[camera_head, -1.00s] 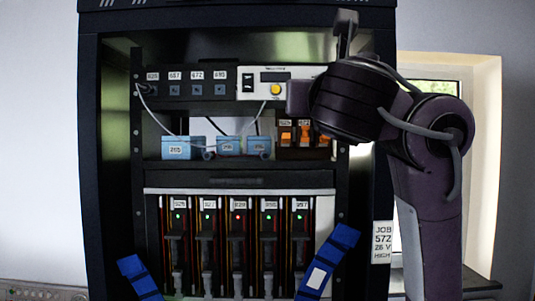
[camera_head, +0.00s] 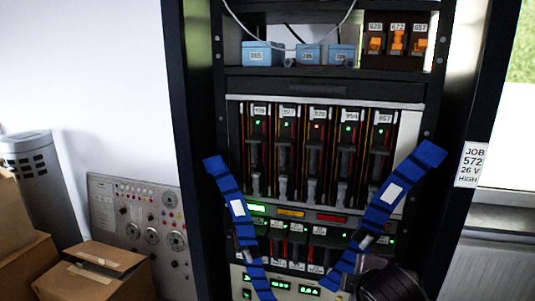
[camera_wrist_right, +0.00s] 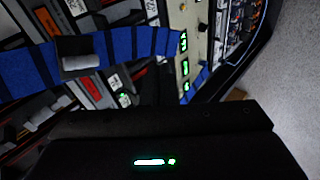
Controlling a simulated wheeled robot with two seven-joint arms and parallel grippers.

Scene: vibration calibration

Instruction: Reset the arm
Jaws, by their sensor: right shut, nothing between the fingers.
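My right arm shows as a dark rounded link (camera_head: 388,284) at the bottom edge of the head view, in front of the lower rack and by the right blue strap (camera_head: 405,178). In the right wrist view the black body of my right gripper (camera_wrist_right: 160,140), with a green light, fills the bottom. The gripper is shut and I see nothing held; its fingertips are not clear. A blue strap (camera_wrist_right: 130,45) crosses beyond it in that view. My left gripper is not in view.
The dark rack holds a row of modules with lit lamps (camera_head: 316,150), blue boxes (camera_head: 262,54) and orange switches (camera_head: 397,42). A left blue strap (camera_head: 236,210) hangs before it. A grey control panel (camera_head: 140,222) and cardboard boxes (camera_head: 95,272) stand at left.

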